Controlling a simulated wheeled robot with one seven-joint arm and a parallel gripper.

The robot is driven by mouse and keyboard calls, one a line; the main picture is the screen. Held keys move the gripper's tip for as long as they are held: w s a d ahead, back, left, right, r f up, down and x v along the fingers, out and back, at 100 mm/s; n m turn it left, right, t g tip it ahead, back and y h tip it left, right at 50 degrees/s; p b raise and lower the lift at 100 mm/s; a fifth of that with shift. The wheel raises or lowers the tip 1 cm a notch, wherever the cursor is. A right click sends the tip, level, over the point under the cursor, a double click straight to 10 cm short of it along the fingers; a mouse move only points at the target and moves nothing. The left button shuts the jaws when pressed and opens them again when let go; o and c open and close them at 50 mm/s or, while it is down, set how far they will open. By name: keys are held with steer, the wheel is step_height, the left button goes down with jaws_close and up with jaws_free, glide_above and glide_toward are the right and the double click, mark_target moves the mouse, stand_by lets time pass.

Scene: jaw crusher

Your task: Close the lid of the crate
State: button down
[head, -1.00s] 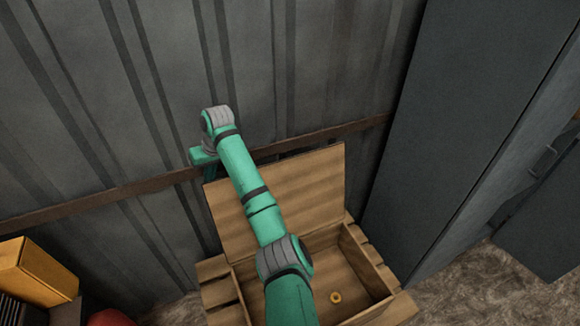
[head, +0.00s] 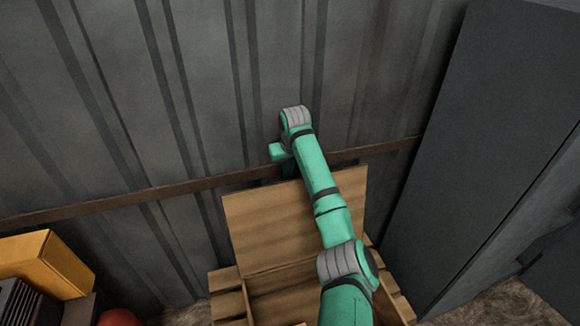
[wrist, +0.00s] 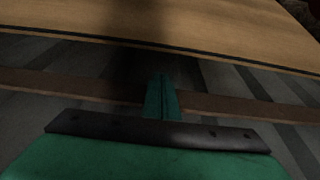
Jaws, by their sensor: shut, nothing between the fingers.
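The wooden crate (head: 228,306) stands against the wall in the head view, its lower part cut off by the frame. Its lid (head: 262,225) is raised, leaning back towards the wall. My arm crosses in front of the lid's right part and reaches over its top edge. In the wrist view the lid (wrist: 200,22) spans the top as a tan board with a dark edge. My gripper (wrist: 162,98) is shut and empty, its fingers pointing up towards the lid's edge.
A corrugated metal wall (head: 100,110) with a brown horizontal rail (head: 130,205) stands behind the crate. A tall dark grey cabinet (head: 470,140) is close on the right. A yellow box (head: 50,262) and a red object (head: 118,318) are at the lower left.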

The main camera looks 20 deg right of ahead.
mark_target(290, 183)
steer(key=s+f, duration=0.3)
steer(key=shift+s+d+f, duration=0.1)
steer(key=shift+s+d, duration=0.05)
steer(key=shift+s, duration=0.05)
stand_by(0.5)
steer(key=shift+w, duration=0.15)
steer(key=shift+w, duration=0.15)
